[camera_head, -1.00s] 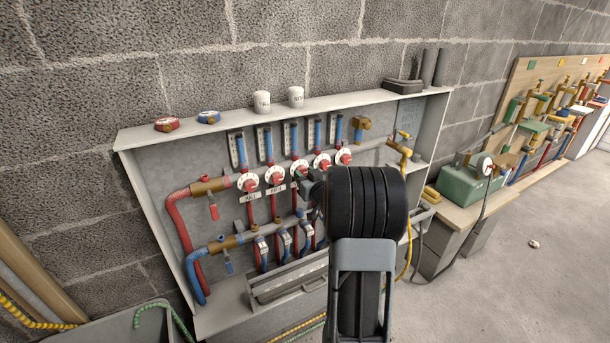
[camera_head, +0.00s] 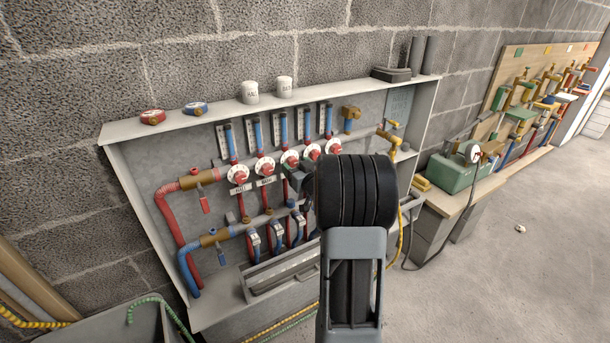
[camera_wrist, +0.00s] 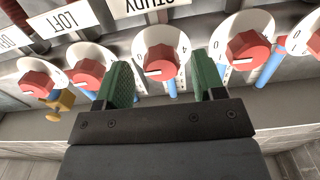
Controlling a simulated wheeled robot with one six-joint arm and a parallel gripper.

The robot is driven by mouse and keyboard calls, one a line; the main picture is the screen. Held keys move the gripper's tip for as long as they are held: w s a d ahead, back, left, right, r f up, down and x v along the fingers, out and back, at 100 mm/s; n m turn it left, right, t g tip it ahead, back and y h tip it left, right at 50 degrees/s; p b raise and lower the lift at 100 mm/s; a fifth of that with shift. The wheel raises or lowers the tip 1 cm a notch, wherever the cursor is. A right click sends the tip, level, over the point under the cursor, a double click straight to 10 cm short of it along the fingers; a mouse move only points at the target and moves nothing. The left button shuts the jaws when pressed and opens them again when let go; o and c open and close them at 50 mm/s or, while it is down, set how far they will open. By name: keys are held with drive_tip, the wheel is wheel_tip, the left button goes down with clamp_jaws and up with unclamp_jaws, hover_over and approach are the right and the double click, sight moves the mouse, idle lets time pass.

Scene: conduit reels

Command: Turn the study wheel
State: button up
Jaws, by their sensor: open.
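In the head view the study wheel (camera_head: 289,158) is the third in a row of several. My gripper (camera_wrist: 164,80) is open, with one green finger on each side of the study wheel in the wrist view. No contact shows, and I cannot tell whether the fingertips reach around the knob. In the head view my arm hides most of the gripper and the study label.
Close neighbours are the loft wheel (camera_wrist: 86,72) and another red wheel (camera_wrist: 248,50). The grey cabinet (camera_head: 150,127) has red and blue pipes and a top shelf with white cups (camera_head: 250,92). A bench with a green box (camera_head: 452,173) stands right; the floor there is mostly clear.

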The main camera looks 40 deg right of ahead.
drive_tip(key=s+a+p, duration=0.1)
drive_tip(key=s, duration=1.2)
drive_tip(key=shift+a, duration=0.4)
